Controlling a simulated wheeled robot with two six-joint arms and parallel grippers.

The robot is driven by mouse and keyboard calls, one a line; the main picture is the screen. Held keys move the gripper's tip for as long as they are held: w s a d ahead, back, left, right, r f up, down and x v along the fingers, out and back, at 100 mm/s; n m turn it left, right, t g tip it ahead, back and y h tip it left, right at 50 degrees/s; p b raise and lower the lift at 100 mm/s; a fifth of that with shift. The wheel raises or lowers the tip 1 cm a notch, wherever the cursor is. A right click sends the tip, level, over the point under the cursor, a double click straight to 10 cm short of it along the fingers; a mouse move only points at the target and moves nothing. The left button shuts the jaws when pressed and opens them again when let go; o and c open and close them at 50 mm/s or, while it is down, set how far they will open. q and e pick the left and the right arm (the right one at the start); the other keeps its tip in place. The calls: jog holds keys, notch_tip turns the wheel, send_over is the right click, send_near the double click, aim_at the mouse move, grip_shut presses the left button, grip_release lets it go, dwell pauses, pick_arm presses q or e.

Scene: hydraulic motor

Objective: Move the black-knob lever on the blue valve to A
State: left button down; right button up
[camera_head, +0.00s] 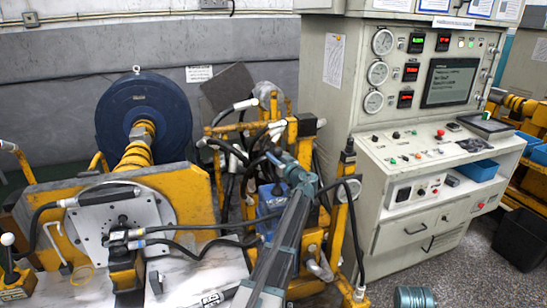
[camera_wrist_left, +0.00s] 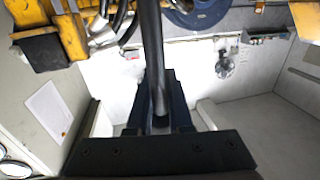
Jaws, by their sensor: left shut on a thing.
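The blue valve (camera_head: 268,200) sits among yellow frames and hoses in the middle of the head view, partly hidden by my left arm. My left gripper (camera_head: 284,162) reaches up to it from the lower middle. In the left wrist view, my left gripper (camera_wrist_left: 160,122) is shut on a dark lever rod (camera_wrist_left: 152,55), which runs from the top edge down between the fingers. The black knob is not clearly visible; the fingers seem to cover that end. The mark A cannot be read in either view.
A grey control cabinet (camera_head: 415,190) with gauges and a screen stands right of the valve. Black hoses (camera_head: 195,228) and yellow posts (camera_head: 345,215) crowd the arm. A blue motor disc (camera_head: 115,105) stands at left.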

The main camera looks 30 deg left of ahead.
dwell(0.4)
pick_arm(q)
jog(key=s+a+f+n+h, duration=0.1)
jog(key=s+a+n, duration=0.2)
jog(key=s+n, duration=0.1)
jog(key=shift+s+a+f+n, duration=0.35)
jog(key=shift+a+n, duration=0.05)
jog(key=c, duration=0.8)
grip_release()
jog(key=shift+a, duration=0.1)
jog(key=shift+c, duration=0.2)
